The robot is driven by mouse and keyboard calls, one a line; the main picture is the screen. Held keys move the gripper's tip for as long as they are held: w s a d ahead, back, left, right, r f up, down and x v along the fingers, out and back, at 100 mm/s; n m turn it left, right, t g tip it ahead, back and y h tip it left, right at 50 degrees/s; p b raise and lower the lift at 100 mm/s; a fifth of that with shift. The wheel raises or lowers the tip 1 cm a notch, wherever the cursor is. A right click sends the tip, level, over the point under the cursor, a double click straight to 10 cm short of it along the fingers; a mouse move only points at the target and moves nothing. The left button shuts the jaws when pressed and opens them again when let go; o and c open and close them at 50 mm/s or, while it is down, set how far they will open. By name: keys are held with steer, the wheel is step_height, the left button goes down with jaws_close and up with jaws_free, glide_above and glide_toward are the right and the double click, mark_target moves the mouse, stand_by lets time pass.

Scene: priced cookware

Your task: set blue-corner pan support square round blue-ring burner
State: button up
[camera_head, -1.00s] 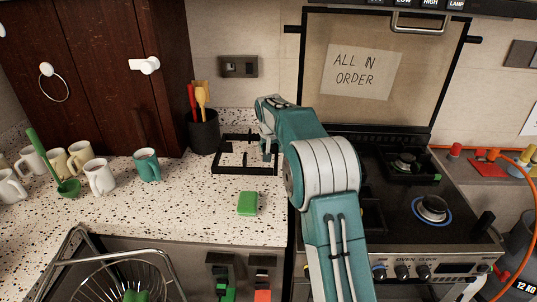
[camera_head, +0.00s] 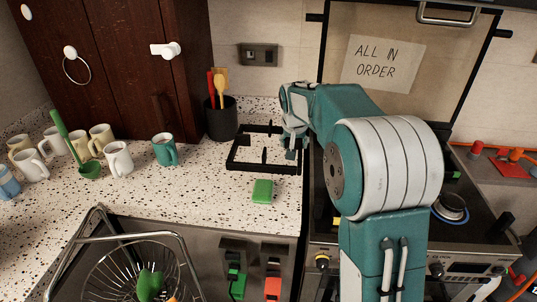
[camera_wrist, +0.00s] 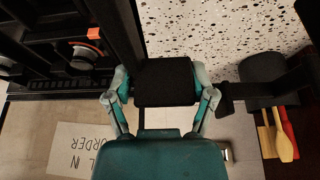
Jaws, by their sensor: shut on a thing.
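The black square pan support (camera_head: 233,154) is at the right part of the speckled counter, left of the stove. My gripper (camera_head: 296,137) is at its right side. In the wrist view, my gripper's fingers (camera_wrist: 163,95) are shut on a black bar of the pan support (camera_wrist: 165,80). I cannot tell whether the frame rests on the counter or hangs just above it. No blue corner shows clearly. The blue-ring burner (camera_head: 452,207) is on the stove at the right, partly hidden behind my arm.
A utensil pot (camera_head: 221,122) stands behind the support, and a green sponge (camera_head: 262,191) lies in front. Several mugs (camera_head: 118,158) stand at left. A support with an orange corner (camera_wrist: 94,33) shows on the stove. My arm hides much of the stove.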

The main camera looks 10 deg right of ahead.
glide_toward(284, 156)
steer(key=shift+w+d+f, duration=0.25)
steer(key=shift+w+f, duration=0.1)
steer(key=shift+w, duration=0.1)
steer(key=shift+w+d+f, duration=0.3)
steer(key=shift+w+f, duration=0.1)
steer(key=shift+w, duration=0.1)
steer(key=shift+w+f, duration=0.55)
steer(key=shift+f, duration=0.1)
steer(key=shift+s+x, duration=0.15)
steer(key=shift+x, duration=0.65)
steer(key=shift+s+x, duration=0.15)
steer(key=shift+x, duration=0.7)
steer(key=shift+a+f, duration=0.1)
steer(key=shift+f, duration=0.1)
steer(key=o, duration=1.2)
steer(key=shift+o, duration=0.2)
steer(key=d+v, duration=0.1)
steer(key=v, duration=0.9)
steer(key=shift+a+r, duration=0.25)
steer(key=shift+r, duration=0.2)
